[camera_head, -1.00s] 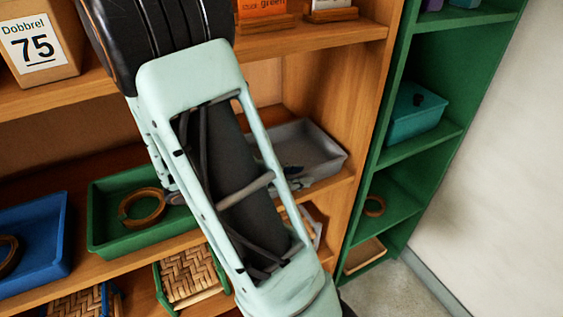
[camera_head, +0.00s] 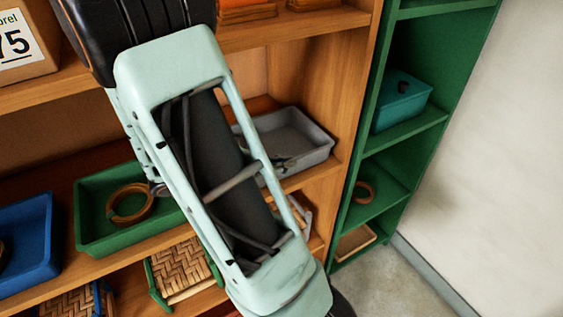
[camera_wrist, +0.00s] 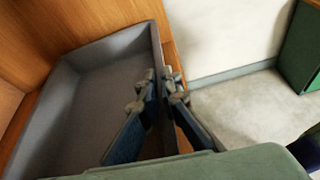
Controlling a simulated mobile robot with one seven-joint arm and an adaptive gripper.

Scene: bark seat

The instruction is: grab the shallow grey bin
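The shallow grey bin (camera_head: 315,152) sits on the wooden shelf at its right end, partly hidden behind my arm in the head view. In the wrist view the bin (camera_wrist: 85,92) fills the left half and looks empty. My gripper (camera_wrist: 160,88) straddles the bin's right-hand wall in that view, one blue-sided finger inside and the other outside. The fingertips are close together with the thin wall between them, so it appears shut on that wall. In the head view the gripper (camera_head: 283,162) shows small and dark at the bin's near side.
A green tray (camera_head: 88,215) holding a brown ring stands left of my arm, with a blue tray (camera_head: 35,235) farther left. Woven baskets (camera_head: 182,270) sit below. A wooden upright and a green shelf unit (camera_head: 385,150) stand to the right. Open floor (camera_head: 385,280) lies beyond.

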